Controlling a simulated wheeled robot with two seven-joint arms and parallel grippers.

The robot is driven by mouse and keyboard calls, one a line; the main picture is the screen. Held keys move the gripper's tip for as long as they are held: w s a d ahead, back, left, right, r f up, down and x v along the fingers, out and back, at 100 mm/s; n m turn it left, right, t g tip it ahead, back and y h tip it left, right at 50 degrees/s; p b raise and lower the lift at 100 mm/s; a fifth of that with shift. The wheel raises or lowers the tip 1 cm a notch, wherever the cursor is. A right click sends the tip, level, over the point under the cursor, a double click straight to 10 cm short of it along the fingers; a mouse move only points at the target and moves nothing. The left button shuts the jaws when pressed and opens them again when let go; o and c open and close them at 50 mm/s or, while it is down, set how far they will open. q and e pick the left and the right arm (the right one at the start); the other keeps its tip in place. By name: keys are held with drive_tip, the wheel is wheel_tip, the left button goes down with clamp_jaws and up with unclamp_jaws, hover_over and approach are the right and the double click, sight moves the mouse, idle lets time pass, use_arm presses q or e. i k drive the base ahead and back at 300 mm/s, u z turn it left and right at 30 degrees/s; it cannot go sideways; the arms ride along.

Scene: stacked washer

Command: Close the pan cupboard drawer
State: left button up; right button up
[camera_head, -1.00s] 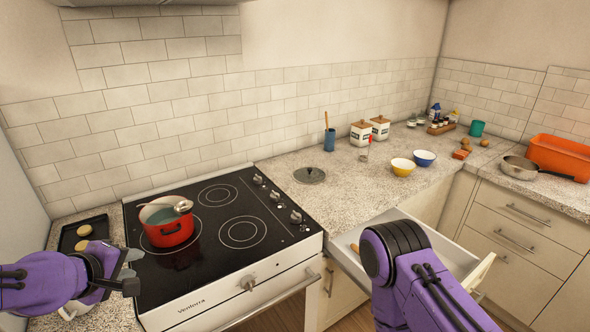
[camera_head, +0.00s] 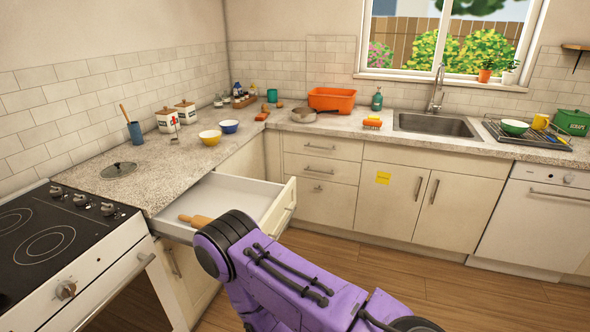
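An open drawer (camera_head: 247,196) is pulled out under the counter, just right of the stove. Its front panel (camera_head: 281,208) faces right, and a rolling pin (camera_head: 195,220) lies inside. My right arm's purple links rise in front of the drawer and hide part of its near side. My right gripper is not visible. My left arm and gripper are out of view. I cannot see a label that marks which drawer is the pan cupboard drawer.
The stove (camera_head: 60,240) stands at the left. Shut drawers (camera_head: 318,170) and a sink cabinet with a yellow note (camera_head: 383,178) line the back. The wooden floor (camera_head: 450,275) is free at the right. A dishwasher (camera_head: 535,220) stands far right.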

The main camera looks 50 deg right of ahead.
sight(270, 204)
drive_tip(key=z, duration=0.4)
drive_tip(key=i, duration=0.55)
drive_tip(key=z, duration=0.4)
